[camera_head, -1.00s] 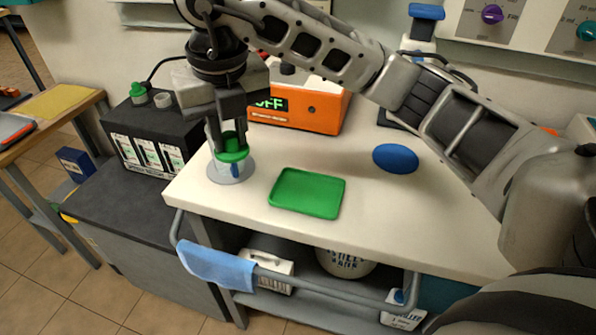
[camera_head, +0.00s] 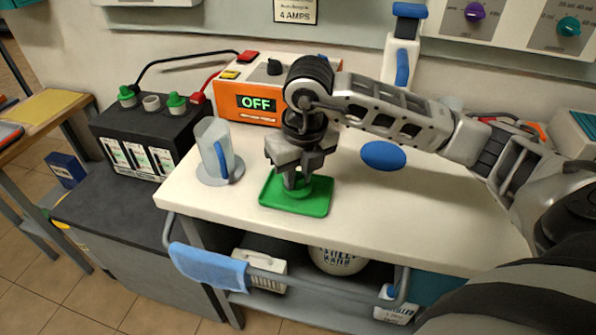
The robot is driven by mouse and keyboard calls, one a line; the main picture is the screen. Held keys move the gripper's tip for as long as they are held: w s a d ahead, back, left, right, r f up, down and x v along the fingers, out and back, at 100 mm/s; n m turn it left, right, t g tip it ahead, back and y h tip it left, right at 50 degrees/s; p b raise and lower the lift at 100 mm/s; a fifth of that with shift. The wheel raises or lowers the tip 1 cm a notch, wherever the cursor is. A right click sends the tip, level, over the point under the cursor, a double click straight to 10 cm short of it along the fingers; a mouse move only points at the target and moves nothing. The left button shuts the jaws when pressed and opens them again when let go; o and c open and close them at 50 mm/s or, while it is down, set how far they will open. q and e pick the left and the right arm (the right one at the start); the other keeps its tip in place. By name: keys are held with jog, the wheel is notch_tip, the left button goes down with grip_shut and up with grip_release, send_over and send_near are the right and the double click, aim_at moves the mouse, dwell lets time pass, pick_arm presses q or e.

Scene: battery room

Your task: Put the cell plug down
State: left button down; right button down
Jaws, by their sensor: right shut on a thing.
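My right gripper (camera_head: 297,184) is shut on the green cell plug (camera_head: 318,187), over the middle of the shallow green tray (camera_head: 266,202) on the white worktop. The plug is low, at the tray's level, but green on green hides whether it touches the tray floor. The fingers cover part of the plug. The black battery (camera_head: 148,146) at the left has one green plug (camera_head: 127,97) at its left, an open grey cell neck (camera_head: 151,102) and another green plug (camera_head: 177,103) near the clamps. My left gripper is not in view.
A clear jug with a blue handle (camera_head: 222,160) stands on a grey saucer left of the tray. An orange charger (camera_head: 232,98) reading OFF stands behind. A blue oval (camera_head: 383,156) lies to the right. The worktop's front right is clear.

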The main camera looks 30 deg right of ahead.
aim_at(303, 193)
jog(key=shift+f, duration=0.15)
jog(key=shift+f, duration=0.1)
jog(key=c, duration=1.3)
grip_release()
jog(key=shift+o, duration=0.2)
jog(key=shift+r, duration=0.7)
notch_tip(303, 193, up, 11)
jog(key=s, duration=0.1)
jog(key=shift+s, duration=0.4)
jog(key=shift+a+f, duration=0.1)
jog(key=shift+f, duration=0.05)
